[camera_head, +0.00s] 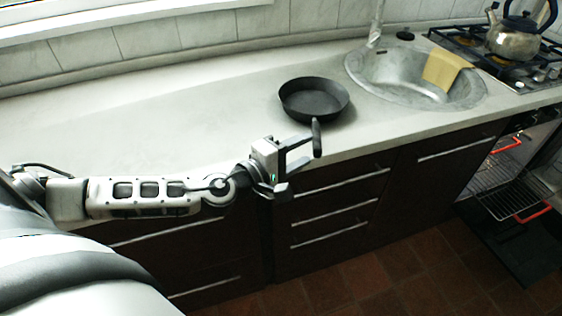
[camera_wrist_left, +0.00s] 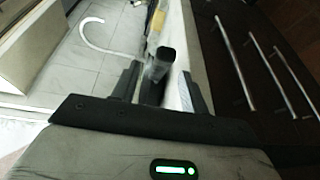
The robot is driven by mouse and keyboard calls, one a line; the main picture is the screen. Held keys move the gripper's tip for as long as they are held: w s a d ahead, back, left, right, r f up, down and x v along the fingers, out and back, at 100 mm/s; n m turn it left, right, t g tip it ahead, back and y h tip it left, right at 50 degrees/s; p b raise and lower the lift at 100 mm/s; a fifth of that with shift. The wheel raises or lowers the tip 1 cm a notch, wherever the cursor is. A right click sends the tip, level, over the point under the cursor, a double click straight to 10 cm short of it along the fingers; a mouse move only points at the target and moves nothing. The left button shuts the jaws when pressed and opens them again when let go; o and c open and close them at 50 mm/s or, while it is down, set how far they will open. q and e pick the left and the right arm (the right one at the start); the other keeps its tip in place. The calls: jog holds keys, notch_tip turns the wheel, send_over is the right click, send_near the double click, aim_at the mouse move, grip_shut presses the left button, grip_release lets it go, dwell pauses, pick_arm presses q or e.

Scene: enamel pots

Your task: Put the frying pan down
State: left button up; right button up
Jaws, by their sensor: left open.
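The black frying pan (camera_head: 313,98) rests upright on the pale countertop, left of the sink. Its handle (camera_head: 317,138) points toward the front and reaches past the counter's edge. My left gripper (camera_head: 305,153) is open at the handle's end, in front of the counter edge. In the left wrist view the handle (camera_wrist_left: 162,62) shows between the two spread fingers, with a gap on either side. The pan's bowl is mostly hidden behind the handle there. My right gripper is not in view.
A metal sink (camera_head: 388,90) with a yellow cloth (camera_head: 443,70) lies right of the pan. A kettle (camera_head: 515,36) stands on the gas stove (camera_head: 480,45). The oven below is open. The countertop (camera_head: 190,115) left of the pan is clear.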

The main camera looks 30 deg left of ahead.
pick_arm(q)
jog(key=f+v, duration=0.1)
jog(key=v, duration=0.5)
jog(key=s+d+f+m+g+y, duration=0.1)
jog(key=s+d+f+m+g, duration=0.2)
jog(key=s+d+f+m, duration=0.2)
jog(key=s+d+f+m+g+y, duration=0.1)
jog(key=s+d+f+m, duration=0.4)
jog(key=f+m, duration=0.7)
jog(key=shift+s+d+m+g+b, duration=0.25)
jog(key=shift+s+m+g+b, duration=0.25)
jog(key=shift+m+g, duration=0.3)
